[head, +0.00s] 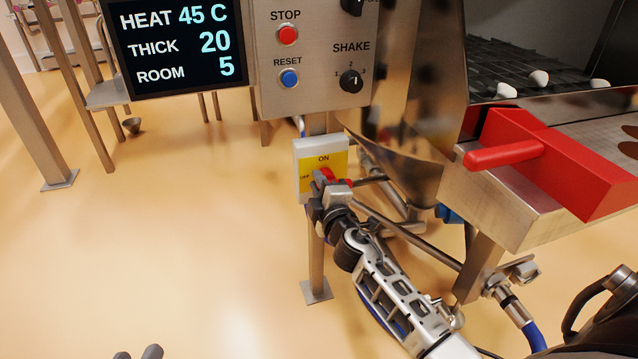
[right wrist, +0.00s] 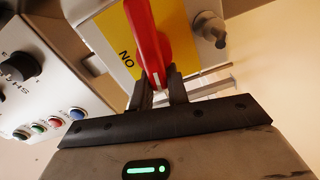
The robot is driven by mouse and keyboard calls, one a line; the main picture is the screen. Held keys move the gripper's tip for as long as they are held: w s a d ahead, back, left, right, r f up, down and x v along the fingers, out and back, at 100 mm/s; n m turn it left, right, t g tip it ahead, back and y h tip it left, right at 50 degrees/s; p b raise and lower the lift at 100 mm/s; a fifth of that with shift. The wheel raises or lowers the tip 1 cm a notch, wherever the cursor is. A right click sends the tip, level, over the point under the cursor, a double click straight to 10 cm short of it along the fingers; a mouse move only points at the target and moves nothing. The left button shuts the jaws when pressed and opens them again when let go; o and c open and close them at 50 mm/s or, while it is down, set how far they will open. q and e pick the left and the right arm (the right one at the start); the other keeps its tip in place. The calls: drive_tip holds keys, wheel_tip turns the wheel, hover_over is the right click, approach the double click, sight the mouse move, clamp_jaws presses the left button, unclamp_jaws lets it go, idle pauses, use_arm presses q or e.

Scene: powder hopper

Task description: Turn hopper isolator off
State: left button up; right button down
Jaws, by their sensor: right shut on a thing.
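The hopper isolator (head: 337,160) is a white box with a yellow plate, marked ON at the top and OFF at the left in the head view. Its red handle (right wrist: 148,35) lies crosswise to the ON direction, with its white-marked end down between the fingers of my right gripper (right wrist: 160,88). The ON mark is beside the handle, not at that end. In the head view my right gripper (head: 323,190) covers most of the handle and is shut on it. My left gripper (head: 138,354) shows only its two tips, apart and empty, at the bottom edge.
Above the isolator is a control panel (head: 312,50) with STOP, RESET and SHAKE controls. A display (head: 178,45) hangs at its left. The steel hopper and a tray with a red handle block (head: 560,160) stand at right.

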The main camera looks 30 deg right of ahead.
use_arm(q)
drive_tip(key=shift+r, duration=0.1)
use_arm(e)
drive_tip(key=shift+s+d+f+n, duration=0.15)
drive_tip(key=shift+d+f+n, duration=0.4)
drive_tip(key=shift+n, duration=0.45)
drive_tip(key=c, duration=1.4)
unclamp_jaws()
drive_tip(key=shift+s+r, duration=0.1)
use_arm(q)
drive_tip(key=shift+d, duration=0.15)
use_arm(e)
drive_tip(key=shift+o, duration=0.2)
drive_tip(key=shift+a+r, duration=0.1)
drive_tip(key=shift+a, duration=0.15)
use_arm(q)
drive_tip(key=shift+w+d+r+h+b, duration=0.1)
drive_tip(key=shift+r+h+b, duration=0.3)
drive_tip(key=shift+b, duration=0.35)
use_arm(e)
drive_tip(key=v, duration=1.5)
drive_tip(key=shift+s+a, duration=0.2)
drive_tip(key=shift+s, duration=0.1)
use_arm(q)
drive_tip(key=shift+n, duration=0.3)
use_arm(e)
drive_tip(key=shift+r, duration=0.15)
